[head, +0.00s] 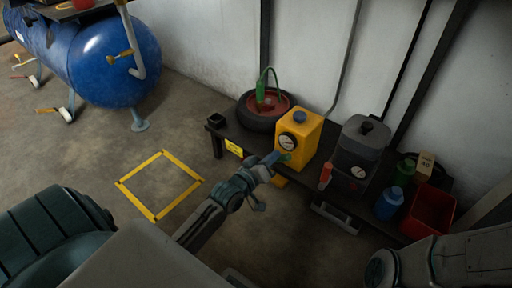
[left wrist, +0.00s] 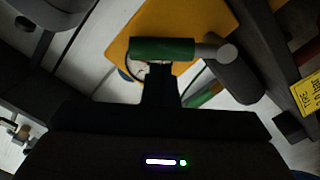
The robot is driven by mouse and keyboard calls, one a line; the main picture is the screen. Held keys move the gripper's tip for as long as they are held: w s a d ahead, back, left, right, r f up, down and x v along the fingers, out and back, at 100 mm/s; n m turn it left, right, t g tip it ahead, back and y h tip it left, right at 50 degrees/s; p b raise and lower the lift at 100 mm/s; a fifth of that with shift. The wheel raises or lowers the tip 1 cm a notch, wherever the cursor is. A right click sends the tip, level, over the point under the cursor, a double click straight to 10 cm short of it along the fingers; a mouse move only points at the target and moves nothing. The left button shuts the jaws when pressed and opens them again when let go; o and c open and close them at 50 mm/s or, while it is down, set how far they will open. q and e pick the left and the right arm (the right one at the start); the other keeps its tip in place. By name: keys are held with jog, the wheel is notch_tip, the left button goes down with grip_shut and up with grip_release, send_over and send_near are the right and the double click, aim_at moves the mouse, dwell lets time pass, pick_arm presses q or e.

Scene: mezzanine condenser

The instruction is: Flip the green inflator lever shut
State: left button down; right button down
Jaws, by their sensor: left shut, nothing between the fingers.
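The yellow inflator (head: 306,136) stands on the dark bench with a round gauge on its front and a blue cap on top. Its green lever (head: 286,157) shows small at the lower front. In the left wrist view the green lever (left wrist: 162,49) lies crosswise, joined to a grey pivot (left wrist: 222,52) at its right end, with the yellow body (left wrist: 196,18) behind. My left gripper (head: 274,158) is shut and empty at the lever. In the left wrist view its dark fingertips (left wrist: 160,72) overlap the lever's lower edge; I cannot tell whether they touch. My right gripper is out of view.
A tyre (head: 244,112) with a red hub and green hose lies behind the inflator. Floor left of the bench is open around a yellow-marked square (head: 122,184).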

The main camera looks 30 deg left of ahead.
pick_arm(q)
jog(key=d+f+m, duration=0.1)
jog(key=d+m, duration=0.1)
jog(key=m, duration=0.1)
jog(key=shift+f+b, duration=0.35)
jog(key=shift+b, duration=0.05)
jog(key=f+m, duration=0.1)
jog(key=d+f+m, duration=0.1)
jog(key=m, duration=0.1)
jog(key=shift+s+d+m+b, duration=0.1)
jog(key=shift+d+m+b, duration=0.05)
jog(key=shift+m+b, duration=0.2)
jog(key=shift+f, duration=0.2)
jog(key=shift+r, duration=0.1)
